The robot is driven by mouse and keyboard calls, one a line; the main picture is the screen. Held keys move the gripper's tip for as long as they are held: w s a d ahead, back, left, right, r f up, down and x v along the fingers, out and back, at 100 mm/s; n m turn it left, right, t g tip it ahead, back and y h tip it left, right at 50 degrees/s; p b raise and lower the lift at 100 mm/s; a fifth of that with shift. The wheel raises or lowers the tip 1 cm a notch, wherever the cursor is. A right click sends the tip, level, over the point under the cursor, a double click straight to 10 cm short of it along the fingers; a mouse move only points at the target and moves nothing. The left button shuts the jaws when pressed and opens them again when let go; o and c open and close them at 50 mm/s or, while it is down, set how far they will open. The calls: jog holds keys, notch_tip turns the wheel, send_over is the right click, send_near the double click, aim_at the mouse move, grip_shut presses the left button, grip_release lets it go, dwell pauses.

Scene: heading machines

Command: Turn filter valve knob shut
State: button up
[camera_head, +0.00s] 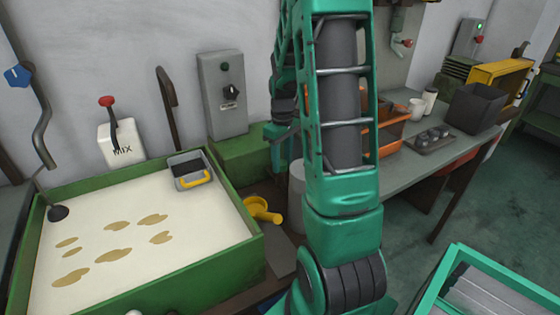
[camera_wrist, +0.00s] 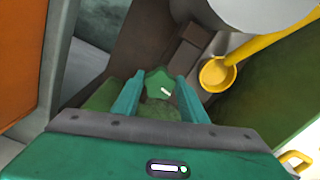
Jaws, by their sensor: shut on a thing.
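In the wrist view, a green lobed knob (camera_wrist: 157,83) with a short white mark sits between the two teal fingers of my gripper (camera_wrist: 159,98). The fingers are shut on it, one on each side. The knob's white mark lies slantwise. A rough green body shows just below the knob. In the head view my teal arm stands across the middle of the picture, and the knob and fingertips are hidden or too small to make out there.
A green-rimmed tank (camera_head: 255,252) of pale liquid stands at left, with a grey basket (camera_head: 190,184) at its corner. A yellow scoop (camera_head: 262,210) lies beside it. A grey switch box (camera_head: 222,110) is on the wall. A workbench (camera_head: 405,158) with containers stands at right.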

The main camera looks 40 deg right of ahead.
jog(key=m, duration=0.4)
jog(key=shift+a+m, duration=0.15)
jog(key=shift+m, duration=0.15)
jog(key=m, duration=0.3)
jog(key=shift+w+a+m, duration=0.1)
jog(key=shift+m, duration=0.2)
jog(key=m, duration=0.3)
jog(key=shift+a+m, duration=0.1)
jog(key=shift+m, duration=0.2)
jog(key=shift+w+m, duration=0.15)
jog(key=shift+m, duration=1.65)
jog(key=shift+a, duration=0.1)
jog(key=o, duration=1.1)
notch_tip(320, 180, up, 11)
jog(key=shift+f, duration=0.1)
